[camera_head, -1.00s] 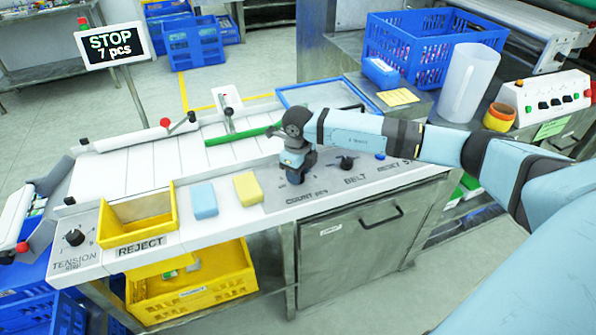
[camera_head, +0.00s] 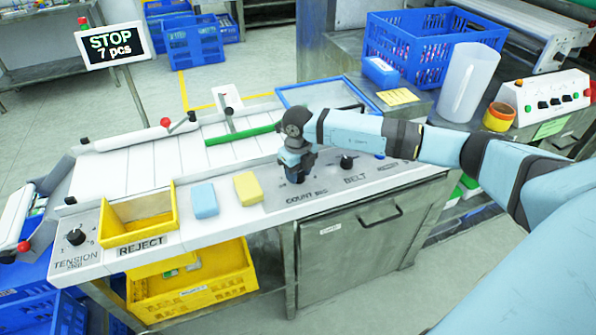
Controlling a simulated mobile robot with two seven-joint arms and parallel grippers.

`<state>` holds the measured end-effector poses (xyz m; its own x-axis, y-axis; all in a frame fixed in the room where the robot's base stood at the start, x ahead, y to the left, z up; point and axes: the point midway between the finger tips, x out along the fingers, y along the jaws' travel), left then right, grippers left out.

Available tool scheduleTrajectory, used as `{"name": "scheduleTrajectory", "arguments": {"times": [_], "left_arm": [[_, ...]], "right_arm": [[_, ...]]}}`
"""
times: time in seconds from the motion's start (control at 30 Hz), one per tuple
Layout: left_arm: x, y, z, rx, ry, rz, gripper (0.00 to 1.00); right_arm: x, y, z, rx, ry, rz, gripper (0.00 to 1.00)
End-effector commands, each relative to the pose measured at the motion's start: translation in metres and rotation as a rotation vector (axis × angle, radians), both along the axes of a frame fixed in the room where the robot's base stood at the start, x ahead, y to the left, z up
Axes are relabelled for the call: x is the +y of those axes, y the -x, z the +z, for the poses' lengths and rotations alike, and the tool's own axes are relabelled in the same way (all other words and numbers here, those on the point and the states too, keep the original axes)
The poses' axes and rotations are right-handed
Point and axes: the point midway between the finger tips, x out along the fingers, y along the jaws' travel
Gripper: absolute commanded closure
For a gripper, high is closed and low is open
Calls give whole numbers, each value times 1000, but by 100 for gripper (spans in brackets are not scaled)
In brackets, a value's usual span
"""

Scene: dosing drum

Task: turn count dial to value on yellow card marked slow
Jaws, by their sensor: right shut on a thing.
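My right gripper (camera_head: 296,174) points down at the grey panel above the COUNT label (camera_head: 306,196). It is shut on the count dial, which the fingers and wrist hide, so its pointer and value cannot be read. A yellow card (camera_head: 397,97) with small writing lies on the grey surface behind the panel, in front of the blue crate; its text is too small to read. A black BELT dial (camera_head: 346,162) stands just right of the gripper. The sign (camera_head: 112,46) reads STOP 7 pcs. My left gripper is not in view.
A blue block (camera_head: 204,200) and a yellow block (camera_head: 248,187) lie left of the gripper. The yellow REJECT tray (camera_head: 140,213) and the TENSION dial (camera_head: 76,237) are farther left. A green bar (camera_head: 240,134) lies behind. A clear cylinder (camera_head: 467,85) stands at right.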

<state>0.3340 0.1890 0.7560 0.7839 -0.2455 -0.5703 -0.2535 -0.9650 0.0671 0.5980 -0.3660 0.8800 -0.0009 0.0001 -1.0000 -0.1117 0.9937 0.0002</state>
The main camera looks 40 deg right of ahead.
Motion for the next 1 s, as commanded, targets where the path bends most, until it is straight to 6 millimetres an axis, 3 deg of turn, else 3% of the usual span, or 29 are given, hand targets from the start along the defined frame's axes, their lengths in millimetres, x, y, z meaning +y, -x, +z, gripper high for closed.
{"name": "scheduleTrajectory", "arguments": {"times": [0.07,0.1,0.2,0.57,0.67,1.0], "left_arm": [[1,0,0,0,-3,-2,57],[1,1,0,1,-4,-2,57],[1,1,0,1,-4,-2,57],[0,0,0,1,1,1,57],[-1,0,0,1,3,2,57],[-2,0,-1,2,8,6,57]], "right_arm": [[-1,-1,1,-2,1,-1,85],[-1,-1,1,-2,1,-1,59],[-1,-1,1,-2,1,0,36],[0,-1,5,-2,0,1,36],[-1,-1,18,-4,1,1,36],[-1,-1,94,-6,0,1,36]]}}
